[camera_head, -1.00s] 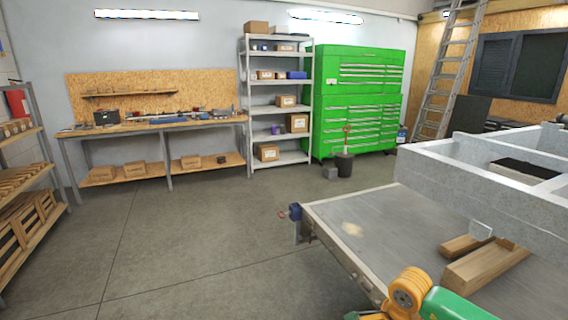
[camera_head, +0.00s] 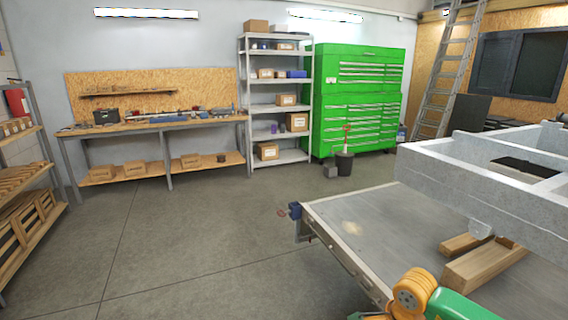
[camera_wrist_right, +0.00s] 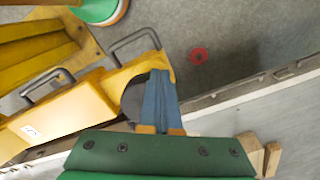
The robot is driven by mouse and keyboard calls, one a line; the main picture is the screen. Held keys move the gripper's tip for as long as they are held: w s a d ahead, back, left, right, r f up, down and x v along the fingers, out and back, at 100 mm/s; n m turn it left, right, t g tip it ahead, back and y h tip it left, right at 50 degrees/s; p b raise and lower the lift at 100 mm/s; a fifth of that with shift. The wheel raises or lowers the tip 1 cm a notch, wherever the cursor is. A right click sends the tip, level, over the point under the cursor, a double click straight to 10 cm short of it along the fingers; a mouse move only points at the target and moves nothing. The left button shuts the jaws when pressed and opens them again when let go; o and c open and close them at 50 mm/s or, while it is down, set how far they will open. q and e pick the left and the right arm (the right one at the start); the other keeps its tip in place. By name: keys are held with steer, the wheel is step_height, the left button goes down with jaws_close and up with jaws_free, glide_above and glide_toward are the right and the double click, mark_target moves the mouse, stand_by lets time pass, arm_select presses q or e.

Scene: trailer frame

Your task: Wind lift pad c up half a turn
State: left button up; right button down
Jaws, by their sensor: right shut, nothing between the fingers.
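No part is labelled as lift pad c, and I cannot tell which it is. A small pale bracket (camera_head: 480,229) shows under the grey frame. In the right wrist view my right gripper (camera_wrist_right: 163,74) is shut and empty, its blue fingers beside a dark round part (camera_wrist_right: 134,100). A red ring (camera_wrist_right: 198,55) is beyond the fingertips, apart from them. My left gripper is out of view.
The grey trailer frame (camera_head: 470,180) overhangs the table, with wooden blocks (camera_head: 484,266) beneath it. A green cabinet (camera_head: 358,100), a shelf rack (camera_head: 277,109) and a workbench (camera_head: 150,127) stand at the back. The left floor is open.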

steer(key=shift+s+a, duration=0.1)
steer(key=shift+s, duration=0.1)
steer(key=shift+s+a+b, duration=0.2)
steer(key=shift+s+b, duration=0.1)
steer(key=shift+s, duration=0.8)
steer(key=shift+s, duration=0.45)
